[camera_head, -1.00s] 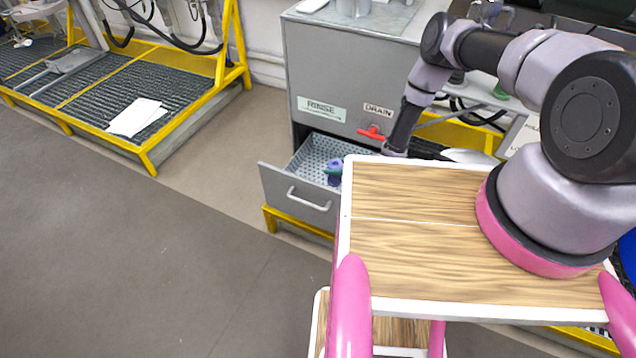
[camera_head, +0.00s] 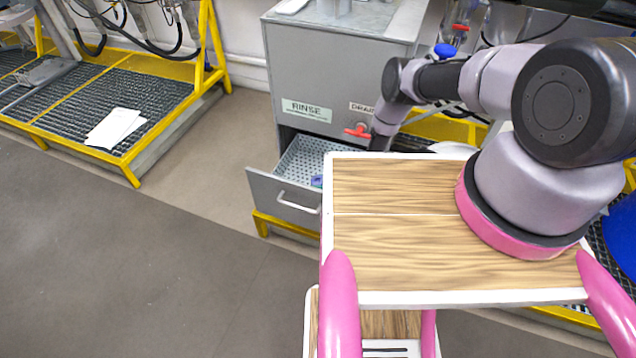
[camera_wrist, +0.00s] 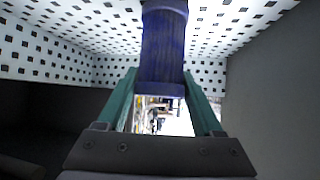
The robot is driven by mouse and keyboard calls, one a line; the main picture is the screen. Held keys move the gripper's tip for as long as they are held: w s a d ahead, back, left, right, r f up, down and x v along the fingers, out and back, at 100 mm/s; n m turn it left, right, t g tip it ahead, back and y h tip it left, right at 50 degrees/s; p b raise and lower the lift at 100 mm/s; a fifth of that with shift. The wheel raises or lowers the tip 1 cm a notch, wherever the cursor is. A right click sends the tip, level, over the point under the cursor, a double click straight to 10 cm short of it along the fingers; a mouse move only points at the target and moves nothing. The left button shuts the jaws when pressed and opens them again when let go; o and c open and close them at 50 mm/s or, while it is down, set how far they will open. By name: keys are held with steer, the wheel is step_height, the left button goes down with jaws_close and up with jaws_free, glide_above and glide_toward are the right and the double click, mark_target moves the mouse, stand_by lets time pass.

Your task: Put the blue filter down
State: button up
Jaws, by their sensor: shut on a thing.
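The blue filter (camera_wrist: 163,45) is a dark blue ribbed cylinder with wider end rims in the wrist view. The green fingers of my gripper (camera_wrist: 161,76) are shut on its near end, one on each side. The filter is inside the open grey drawer (camera_head: 283,203), within its white perforated lining (camera_wrist: 50,55). In the head view only a small patch of the blue filter (camera_head: 317,181) shows, beside my wooden top, which hides the rest and my gripper. Whether the filter touches the lining's floor cannot be told.
The drawer belongs to a grey cabinet (camera_head: 330,70) labelled RINSE and DRAIN. A red valve handle (camera_head: 357,131) sticks out above the drawer. A yellow-framed grating platform (camera_head: 110,110) with white sheets stands at the left. The floor (camera_head: 150,260) in front is clear.

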steer(key=o, duration=1.5)
steer(key=shift+f, duration=0.15)
steer(key=shift+d+r, duration=0.15)
steer(key=shift+r, duration=0.1)
steer(key=v, duration=1.1)
steer(key=shift+s+d+r, duration=0.2)
steer(key=shift+s+r, duration=0.05)
steer(key=shift+r, duration=0.05)
